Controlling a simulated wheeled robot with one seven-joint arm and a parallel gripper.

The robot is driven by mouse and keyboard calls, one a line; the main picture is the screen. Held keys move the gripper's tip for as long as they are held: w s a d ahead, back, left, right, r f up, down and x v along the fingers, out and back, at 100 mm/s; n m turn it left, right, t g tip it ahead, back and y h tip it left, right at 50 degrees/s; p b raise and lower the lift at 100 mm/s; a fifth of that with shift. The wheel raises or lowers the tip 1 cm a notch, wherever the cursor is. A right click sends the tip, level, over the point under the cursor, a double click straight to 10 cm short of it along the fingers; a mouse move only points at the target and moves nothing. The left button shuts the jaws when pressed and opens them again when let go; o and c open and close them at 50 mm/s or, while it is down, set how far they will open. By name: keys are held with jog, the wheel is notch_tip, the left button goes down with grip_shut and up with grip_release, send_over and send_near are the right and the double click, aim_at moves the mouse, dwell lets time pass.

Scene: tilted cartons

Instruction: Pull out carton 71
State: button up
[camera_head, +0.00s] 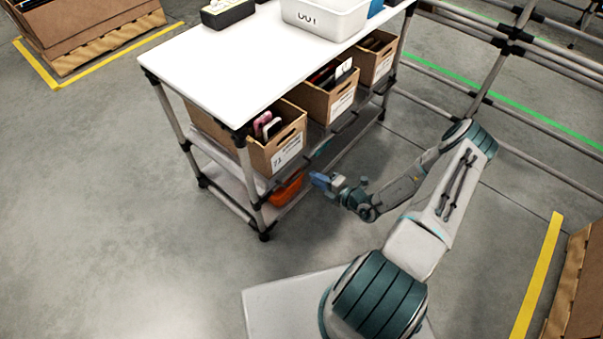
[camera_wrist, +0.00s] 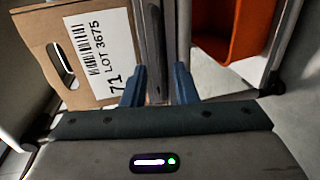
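Carton 71 (camera_head: 262,158) is an open-topped brown cardboard box with a white label reading 71. It stands tilted at the near end of the rack's middle shelf, with pink and dark items showing inside. In the wrist view carton 71 (camera_wrist: 38,38) fills the upper left, with its dark handle slot and the label "71 LOT 3675". My gripper (camera_head: 318,180) is in front of the rack, just right of and below the carton. In the wrist view my gripper (camera_wrist: 160,84) has its blue fingers apart, right of the label, with a grey rail seen between them. It does not hold the carton.
Two more cartons (camera_head: 329,100) (camera_head: 376,62) stand farther along the same shelf. An orange bin (camera_head: 287,188) sits on the level below. The white tabletop (camera_head: 225,70) overhangs the cartons, and grey posts and rails frame the rack. The floor in front is clear.

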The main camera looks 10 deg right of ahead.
aim_at(302, 171)
jog(key=b+x, duration=0.1)
jog(key=x, duration=0.6)
jog(key=shift+w+a, duration=0.15)
jog(key=shift+w, duration=0.05)
grip_shut()
